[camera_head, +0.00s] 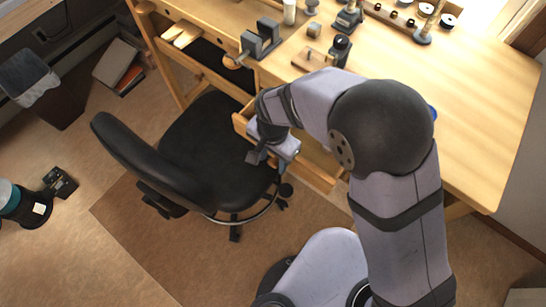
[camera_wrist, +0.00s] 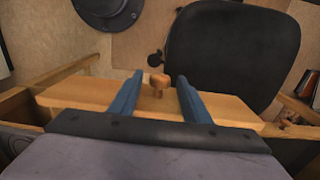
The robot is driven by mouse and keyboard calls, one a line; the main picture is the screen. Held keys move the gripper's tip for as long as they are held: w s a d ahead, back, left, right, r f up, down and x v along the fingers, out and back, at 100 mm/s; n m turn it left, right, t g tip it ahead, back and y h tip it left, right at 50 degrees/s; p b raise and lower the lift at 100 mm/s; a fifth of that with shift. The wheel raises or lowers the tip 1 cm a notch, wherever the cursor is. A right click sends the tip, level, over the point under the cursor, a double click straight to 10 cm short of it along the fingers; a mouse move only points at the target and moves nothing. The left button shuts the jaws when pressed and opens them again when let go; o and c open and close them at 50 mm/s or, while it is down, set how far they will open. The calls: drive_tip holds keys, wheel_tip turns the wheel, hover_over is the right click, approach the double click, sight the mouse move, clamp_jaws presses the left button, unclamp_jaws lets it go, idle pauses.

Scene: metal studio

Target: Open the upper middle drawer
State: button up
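A light wooden drawer (camera_head: 318,178) under the bench stands pulled out, with its front panel away from the bench and part of its inside showing. My arm hides the middle of it. In the wrist view the drawer's front panel (camera_wrist: 75,97) runs across the picture, with a round brown wooden knob (camera_wrist: 158,81) at its middle. My gripper (camera_wrist: 159,78) is open. Its two blue fingers lie on either side of the knob, with a gap on each side. In the head view my gripper (camera_head: 257,153) is at the drawer front, and the knob is hidden.
A black office chair (camera_head: 215,150) stands close in front of the drawer. The wooden bench top (camera_head: 470,115) carries a vise (camera_head: 262,38) and several small tools. A waste bin (camera_head: 42,85) stands on the floor at left. The brown mat (camera_head: 150,235) has bare room.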

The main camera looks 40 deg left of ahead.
clamp_jaws()
drive_tip(key=s+p, duration=0.1)
drive_tip(key=s, duration=1.1)
drive_tip(key=shift+s, duration=0.3)
drive_tip(key=shift+o, duration=0.6)
unclamp_jaws()
wheel_tip(320, 180, up, 7)
drive_tip(key=shift+r+b, duration=0.2)
drive_tip(key=shift+b, duration=0.15)
